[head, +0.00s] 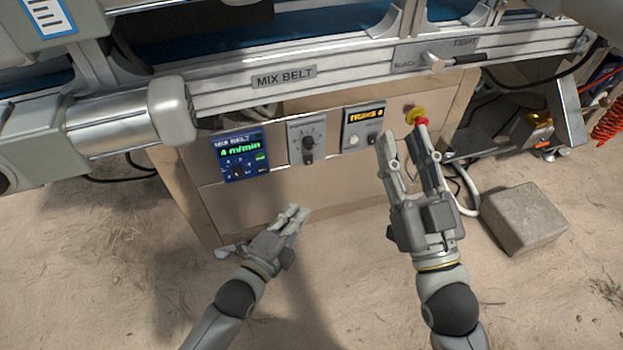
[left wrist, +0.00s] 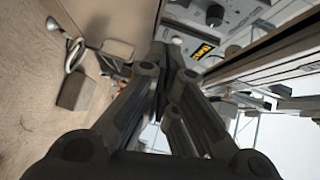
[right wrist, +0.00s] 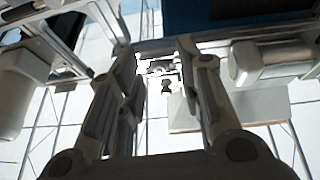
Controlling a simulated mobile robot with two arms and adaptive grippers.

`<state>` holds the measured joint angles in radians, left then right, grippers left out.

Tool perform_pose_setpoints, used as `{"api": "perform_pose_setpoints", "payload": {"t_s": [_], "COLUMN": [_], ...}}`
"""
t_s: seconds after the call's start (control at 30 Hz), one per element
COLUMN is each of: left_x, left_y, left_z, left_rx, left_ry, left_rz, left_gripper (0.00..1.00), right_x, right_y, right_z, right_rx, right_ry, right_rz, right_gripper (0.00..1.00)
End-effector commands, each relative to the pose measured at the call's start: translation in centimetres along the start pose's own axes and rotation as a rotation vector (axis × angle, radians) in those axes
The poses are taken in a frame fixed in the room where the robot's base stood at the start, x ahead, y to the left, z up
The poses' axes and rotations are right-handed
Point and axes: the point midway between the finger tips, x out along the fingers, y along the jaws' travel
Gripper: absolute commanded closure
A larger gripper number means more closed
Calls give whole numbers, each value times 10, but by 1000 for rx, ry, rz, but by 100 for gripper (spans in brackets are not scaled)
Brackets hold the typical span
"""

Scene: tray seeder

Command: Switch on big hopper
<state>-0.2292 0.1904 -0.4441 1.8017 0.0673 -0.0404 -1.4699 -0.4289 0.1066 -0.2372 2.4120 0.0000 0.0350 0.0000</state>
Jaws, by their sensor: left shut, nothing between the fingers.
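No label reading big hopper is legible in these frames. A control panel (head: 290,185) under the belt rail carries a blue MIX BELT display (head: 240,155), a grey box with a rotary knob (head: 307,145), and a TRAYS box (head: 364,127) with a lit amber display. The TRAYS display also shows in the left wrist view (left wrist: 201,49). My left gripper (head: 300,213) is shut and empty, low in front of the panel, apart from the controls. My right gripper (head: 403,134) is open and empty, its fingers pointing up near the panel's right end.
A red and yellow stop button (head: 416,117) is at the panel's right end, close to my right fingertips. Above runs the rail with a MIX BELT plate (head: 285,77) and a lever (head: 436,62). A stone block (head: 523,217) lies on the sandy floor at right.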

Motion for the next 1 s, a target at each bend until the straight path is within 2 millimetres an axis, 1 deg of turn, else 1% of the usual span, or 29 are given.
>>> {"api": "perform_pose_setpoints", "payload": {"t_s": [0.13, 0.43, 0.53, 0.67, 0.87, 1.0], "left_x": [0, 1, 5, 15, 37, 52], "left_y": [-4, -4, -4, -3, -3, -3], "left_z": [-2, -2, -2, -2, -2, -2], "left_rx": [16, 14, 14, 11, 11, 13], "left_ry": [5, 4, 4, 4, 4, 5], "left_rz": [-14, -13, -14, -14, -15, -14], "left_gripper": [100, 100, 100, 100, 100, 100], "right_x": [-1, -1, -1, -3, -11, -21], "right_y": [0, 0, -1, -3, -6, -8], "right_z": [-7, -8, -11, -24, -56, -77], "right_rx": [1, 0, 1, 5, 12, 20], "right_ry": [19, 22, 44, 123, 305, 435], "right_rz": [-1, -1, -2, -5, -13, -18], "right_gripper": [66, 66, 66, 66, 66, 66]}}
